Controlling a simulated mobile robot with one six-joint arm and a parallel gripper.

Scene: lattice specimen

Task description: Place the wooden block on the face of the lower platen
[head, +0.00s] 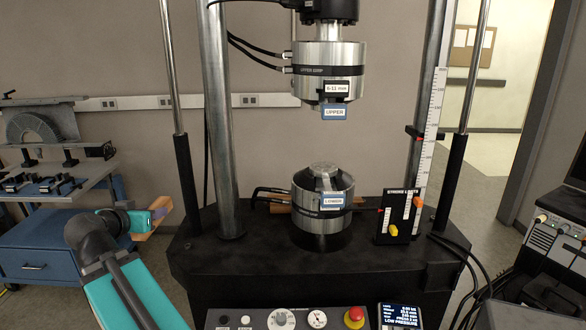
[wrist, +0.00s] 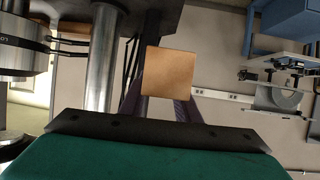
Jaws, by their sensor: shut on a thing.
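My gripper (head: 158,215) is at the left in the head view, left of the test frame and well apart from the lower platen. It is shut on the wooden block, a plain tan block whose square face shows between the dark fingers in the wrist view (wrist: 169,72). In the head view the block is partly hidden by the fingers. The lower platen (head: 323,168) appears as a round metal face on top of the lower grip (head: 308,205), which has a blue "LOWER" tag. Its face looks bare. The upper grip (head: 318,60) hangs above it with an open gap.
A thick steel column (head: 217,120) and a thin rod (head: 172,70) stand between my gripper and the lower grip. Black hoses and a brown piece (head: 281,208) are beside the lower grip. A vertical scale (head: 428,140) and small stand (head: 398,218) are to its right.

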